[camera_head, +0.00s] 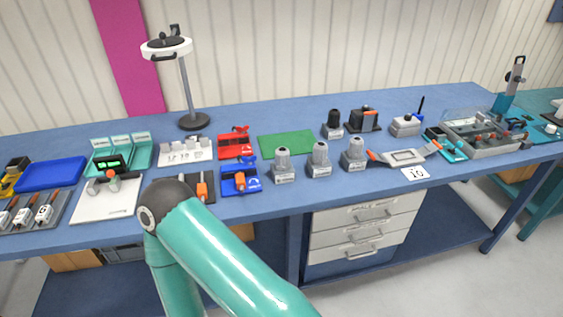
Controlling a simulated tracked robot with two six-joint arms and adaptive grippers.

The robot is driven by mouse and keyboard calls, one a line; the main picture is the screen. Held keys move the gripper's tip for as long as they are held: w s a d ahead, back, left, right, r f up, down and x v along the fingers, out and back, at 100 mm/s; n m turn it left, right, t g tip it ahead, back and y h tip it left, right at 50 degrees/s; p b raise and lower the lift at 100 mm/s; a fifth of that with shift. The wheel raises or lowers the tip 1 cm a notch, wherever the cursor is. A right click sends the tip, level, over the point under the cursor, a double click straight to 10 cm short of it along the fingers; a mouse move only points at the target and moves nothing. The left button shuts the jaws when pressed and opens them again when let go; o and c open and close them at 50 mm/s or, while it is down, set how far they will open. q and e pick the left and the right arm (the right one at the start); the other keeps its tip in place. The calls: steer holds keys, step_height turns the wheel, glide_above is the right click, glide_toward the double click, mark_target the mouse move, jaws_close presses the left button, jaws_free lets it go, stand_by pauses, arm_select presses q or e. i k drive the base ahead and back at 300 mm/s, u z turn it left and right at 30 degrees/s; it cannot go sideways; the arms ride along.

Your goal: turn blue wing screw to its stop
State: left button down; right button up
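A blue block-like fixture (240,181) stands near the front edge of the bench, left of centre. A small blue part that looks like the wing screw (251,162) sticks up at its back right. An orange piece shows on the front of the fixture. The screw is too small to tell its turn or how deep it sits. One of my teal arms crosses the lower left, its dark elbow in front of the bench edge, left of the blue fixture. Neither of my grippers is in view, and nothing of mine touches the fixture.
A red fixture (236,146) stands just behind the blue one, and a green mat (287,144) lies to the right. Several grey connectors, including one nearby (283,166), stand along the front. A lamp stand (189,85) rises behind. Open bench lies at the back.

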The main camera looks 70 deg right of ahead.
mark_target(245, 160)
steer(key=z, duration=0.6)
steer(key=k, duration=0.75)
steer(key=z, duration=0.8)
steer(key=i, duration=0.5)
steer(key=z, duration=0.05)
